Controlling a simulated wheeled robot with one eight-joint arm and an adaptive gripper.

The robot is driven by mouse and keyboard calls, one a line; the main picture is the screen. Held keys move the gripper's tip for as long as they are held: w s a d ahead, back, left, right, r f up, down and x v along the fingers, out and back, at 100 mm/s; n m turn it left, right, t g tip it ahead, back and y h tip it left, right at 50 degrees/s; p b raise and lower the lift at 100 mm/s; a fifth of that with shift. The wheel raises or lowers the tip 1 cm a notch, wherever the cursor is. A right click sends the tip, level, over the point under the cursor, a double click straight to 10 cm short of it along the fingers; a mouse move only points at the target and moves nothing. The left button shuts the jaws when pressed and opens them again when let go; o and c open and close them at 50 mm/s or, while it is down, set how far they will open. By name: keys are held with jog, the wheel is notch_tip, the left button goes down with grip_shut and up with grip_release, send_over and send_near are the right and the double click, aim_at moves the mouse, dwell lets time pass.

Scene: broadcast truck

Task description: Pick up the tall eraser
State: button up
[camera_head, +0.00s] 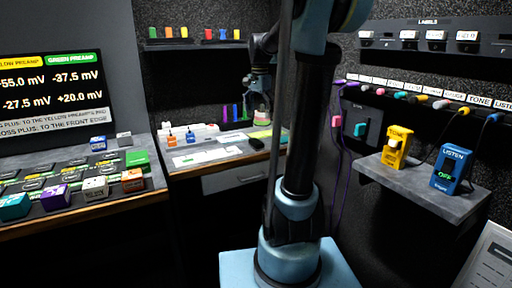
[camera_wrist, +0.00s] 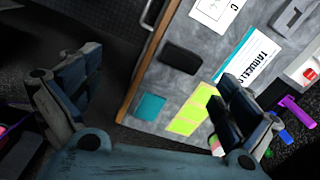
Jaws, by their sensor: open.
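My gripper (camera_wrist: 152,88) is open and empty in the wrist view, its two dark blue fingers spread wide above the desk edge. In the head view its wrist hangs over the back desk (camera_head: 215,150), partly behind my arm. I cannot tell for sure which thing is the tall eraser. A dark block (camera_wrist: 181,57) lies on the grey desk top between the fingers, toward the far side; it also shows in the head view (camera_head: 256,143). A pinkish thing (camera_wrist: 216,146) is mostly hidden by the right finger.
A side shelf (camera_head: 425,185) holds a yellow TONE box (camera_head: 397,147) and a blue LISTEN box (camera_head: 451,171). A counter with coloured blocks stands left.

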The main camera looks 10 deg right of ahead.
aim_at(256, 141)
jog(key=w+r+m, duration=0.1)
jog(key=w+m, duration=0.2)
jog(key=w, duration=0.4)
notch_tip(256, 141, down, 17)
jog(key=shift+f, duration=0.1)
dwell(0.6)
jog(key=shift+c, duration=0.3)
jog(key=c, duration=1.2)
notch_tip(256, 141, up, 10)
jog(key=shift+r, duration=0.1)
